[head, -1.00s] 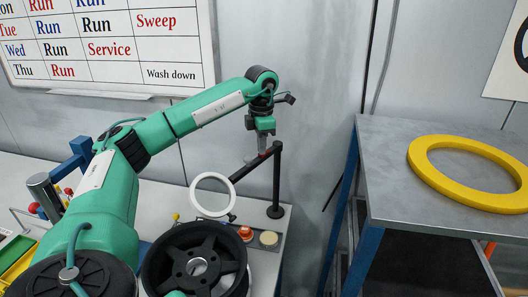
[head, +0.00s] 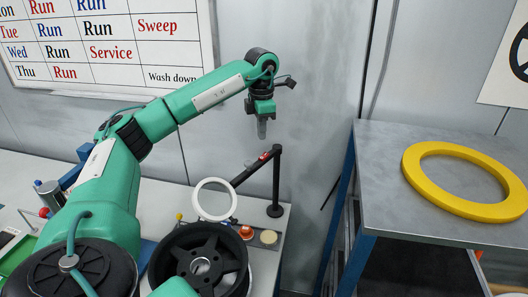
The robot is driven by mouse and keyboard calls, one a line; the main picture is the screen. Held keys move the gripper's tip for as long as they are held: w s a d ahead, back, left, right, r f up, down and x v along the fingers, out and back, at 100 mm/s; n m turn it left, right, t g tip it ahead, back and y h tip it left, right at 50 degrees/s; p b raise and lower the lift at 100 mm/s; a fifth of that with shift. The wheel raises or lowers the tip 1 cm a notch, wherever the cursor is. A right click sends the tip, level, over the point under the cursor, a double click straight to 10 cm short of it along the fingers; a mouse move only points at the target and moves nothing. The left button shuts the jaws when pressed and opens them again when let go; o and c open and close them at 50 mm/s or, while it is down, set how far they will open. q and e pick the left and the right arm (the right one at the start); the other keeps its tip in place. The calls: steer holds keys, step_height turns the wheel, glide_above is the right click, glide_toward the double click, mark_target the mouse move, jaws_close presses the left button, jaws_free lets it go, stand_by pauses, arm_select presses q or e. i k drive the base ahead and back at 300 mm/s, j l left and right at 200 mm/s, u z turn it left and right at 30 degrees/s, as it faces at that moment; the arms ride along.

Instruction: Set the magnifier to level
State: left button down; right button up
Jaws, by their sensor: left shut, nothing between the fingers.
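The magnifier (head: 214,199) is a white ring-framed lens on a dark arm, carried by a black post (head: 276,180) at the back right of the bench. Its face looks tilted towards me. A small red part (head: 264,156) sits on the arm near the post. My left gripper (head: 262,130) points down, shut and empty, above the post and apart from the magnifier. My right gripper is not in view.
A black spoked wheel (head: 198,262) stands at the front of the bench, close to the magnifier. Red and tan round buttons (head: 268,237) lie beside it. At right, a grey table (head: 390,150) holds a yellow ring (head: 470,205). A whiteboard (head: 110,50) hangs behind.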

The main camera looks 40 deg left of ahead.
mark_target(219, 202)
steer(key=k+l, duration=0.55)
steer(key=l, duration=0.2)
steer(key=k+l, duration=0.6)
steer(key=l, duration=0.1)
